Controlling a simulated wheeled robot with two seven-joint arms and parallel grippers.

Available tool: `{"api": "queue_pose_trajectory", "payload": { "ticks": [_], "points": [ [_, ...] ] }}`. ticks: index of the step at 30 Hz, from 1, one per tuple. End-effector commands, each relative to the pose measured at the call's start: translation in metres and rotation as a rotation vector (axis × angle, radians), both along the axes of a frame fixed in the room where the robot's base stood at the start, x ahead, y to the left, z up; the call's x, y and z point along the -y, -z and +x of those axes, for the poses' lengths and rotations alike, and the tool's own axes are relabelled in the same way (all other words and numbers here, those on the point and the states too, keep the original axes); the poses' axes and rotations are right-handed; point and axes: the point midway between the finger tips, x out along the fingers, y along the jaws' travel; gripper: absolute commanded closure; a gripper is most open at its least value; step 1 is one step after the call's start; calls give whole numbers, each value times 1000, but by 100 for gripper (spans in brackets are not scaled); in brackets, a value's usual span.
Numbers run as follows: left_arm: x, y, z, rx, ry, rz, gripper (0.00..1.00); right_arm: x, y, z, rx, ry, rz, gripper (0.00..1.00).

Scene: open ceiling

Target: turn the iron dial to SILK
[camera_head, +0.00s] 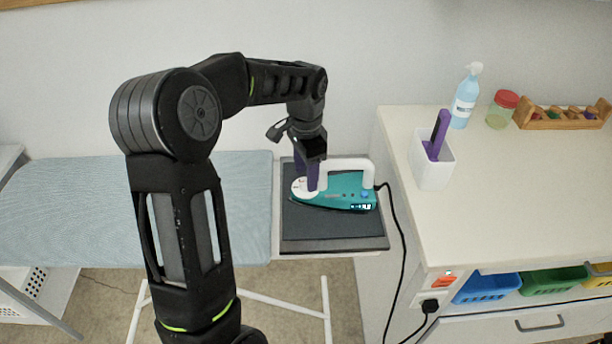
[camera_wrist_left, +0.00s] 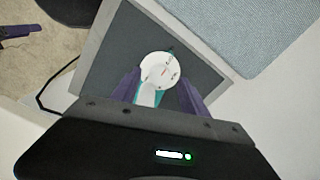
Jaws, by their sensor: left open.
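The teal iron (camera_head: 338,192) with a white handle lies on a dark rest pad at the right end of the ironing board. Its round white dial (camera_head: 301,188) is at the iron's left end. My left gripper (camera_head: 307,180) is over the dial, its purple fingers pointing down. In the left wrist view the white dial (camera_wrist_left: 160,72) with small markings lies just beyond and between the open fingers (camera_wrist_left: 158,92). The markings are too small to read. I cannot tell whether the fingers touch the dial.
The dark rest pad (camera_head: 320,228) adjoins the blue ironing board (camera_head: 60,205). A black cord (camera_head: 400,240) runs from the iron to a socket.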

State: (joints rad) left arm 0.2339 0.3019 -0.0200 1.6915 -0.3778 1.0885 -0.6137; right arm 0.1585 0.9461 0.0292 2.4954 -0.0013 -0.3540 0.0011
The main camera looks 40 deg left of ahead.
Motion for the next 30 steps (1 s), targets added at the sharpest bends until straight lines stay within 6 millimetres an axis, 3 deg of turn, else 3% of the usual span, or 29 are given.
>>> {"api": "queue_pose_trajectory", "payload": {
  "ticks": [6,14,30],
  "points": [
    [0,19,0,0,0,0,48,0,-2,0,0,0,0,15],
    [0,20,0,1,0,-1,48,0,-2,0,0,0,0,15],
    [0,19,0,1,0,-1,92,0,-2,0,0,0,0,15]
  ]
}}
